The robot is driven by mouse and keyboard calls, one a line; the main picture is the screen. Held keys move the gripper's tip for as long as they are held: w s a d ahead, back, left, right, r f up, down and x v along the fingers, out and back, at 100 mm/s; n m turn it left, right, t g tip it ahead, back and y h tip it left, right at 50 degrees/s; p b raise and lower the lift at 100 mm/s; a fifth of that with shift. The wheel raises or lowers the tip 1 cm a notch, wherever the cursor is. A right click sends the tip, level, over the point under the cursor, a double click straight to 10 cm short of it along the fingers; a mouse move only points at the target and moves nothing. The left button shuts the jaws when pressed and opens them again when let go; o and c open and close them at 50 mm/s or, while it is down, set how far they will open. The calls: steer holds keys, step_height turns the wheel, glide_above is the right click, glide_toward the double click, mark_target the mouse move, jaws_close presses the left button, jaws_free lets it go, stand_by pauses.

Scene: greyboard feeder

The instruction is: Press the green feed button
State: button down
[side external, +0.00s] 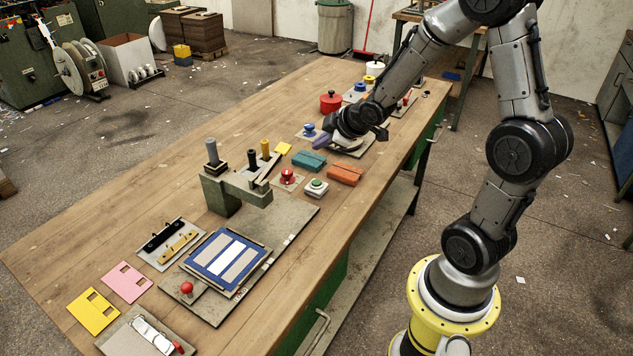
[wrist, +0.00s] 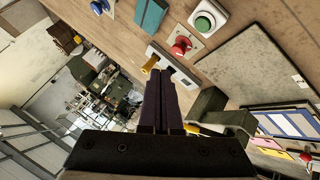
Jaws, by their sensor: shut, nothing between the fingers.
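The green feed button (side external: 317,186) is a round green cap on a white base. It sits on the wooden bench between the red button (side external: 288,176) and the orange block (side external: 345,174). In the wrist view the green button (wrist: 203,24) is at the top, above and right of the fingertips, with the red button (wrist: 181,46) just below it. My gripper (side external: 318,143) is over the bench, farther back than the green button and apart from it. Its dark purple fingers (wrist: 167,72) are together with nothing between them. Nothing hides the green cap.
A teal block (side external: 308,160) lies between my gripper and the buttons. A grey-green press fixture (side external: 220,195) with upright posts stands to the left. A blue knob (side external: 309,129) is close beside my fingers. A red pot (side external: 330,102) is farther back.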

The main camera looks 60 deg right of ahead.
mark_target(320, 183)
steer(key=shift+f, duration=4.3)
steer(key=shift+f, duration=0.4)
steer(key=shift+f, duration=0.5)
steer(key=shift+r, duration=0.9)
steer(key=shift+r, duration=0.1)
steer(key=shift+r, duration=2.45)
